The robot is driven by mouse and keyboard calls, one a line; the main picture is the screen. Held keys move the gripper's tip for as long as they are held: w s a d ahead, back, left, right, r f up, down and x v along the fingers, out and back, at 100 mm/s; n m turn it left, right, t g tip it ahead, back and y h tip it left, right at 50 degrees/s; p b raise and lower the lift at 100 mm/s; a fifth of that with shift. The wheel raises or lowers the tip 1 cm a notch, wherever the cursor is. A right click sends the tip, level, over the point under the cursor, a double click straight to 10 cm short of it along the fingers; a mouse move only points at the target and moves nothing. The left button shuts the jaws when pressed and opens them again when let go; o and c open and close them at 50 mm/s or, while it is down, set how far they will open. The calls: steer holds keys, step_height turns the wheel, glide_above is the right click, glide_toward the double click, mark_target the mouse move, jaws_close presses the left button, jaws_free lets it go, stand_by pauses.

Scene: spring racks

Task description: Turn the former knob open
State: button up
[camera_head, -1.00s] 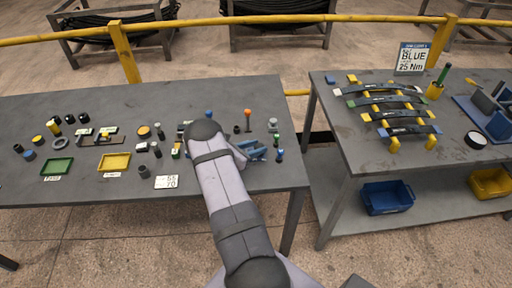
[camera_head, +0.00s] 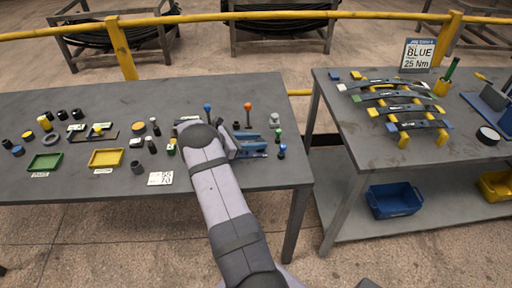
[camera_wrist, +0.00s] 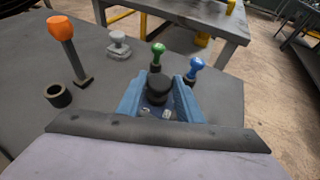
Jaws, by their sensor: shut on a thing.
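In the wrist view a black round knob (camera_wrist: 160,88) on a small dark fitting stands between the two blue fingers of my gripper (camera_wrist: 159,98). The fingers are shut on it, one on each side. The lower part of the knob is partly hidden, and I cannot tell how far it is turned. In the head view my gripper (camera_head: 249,148) is low over the right end of the left table, and my arm hides much of the spot. A green ball-topped lever (camera_wrist: 158,50) stands just behind the knob, and a blue ball-topped one (camera_wrist: 195,66) stands close to its right.
An orange-topped lever (camera_wrist: 64,33), a grey knob (camera_wrist: 118,44) and a black ring (camera_wrist: 58,95) stand to the left in the wrist view. Green (camera_head: 45,163) and yellow trays (camera_head: 106,158) lie at the left. A second table (camera_head: 350,130) holds curved bars.

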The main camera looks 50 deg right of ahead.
steer(key=shift+r, duration=0.1)
steer(key=o, duration=1)
steer(key=shift+a, duration=0.1)
steer(key=b+v, duration=0.2)
steer(key=v, duration=0.4)
steer(key=shift+w+a+r, duration=0.2)
steer(key=shift+a+r, duration=0.1)
steer(key=shift+a, duration=0.2)
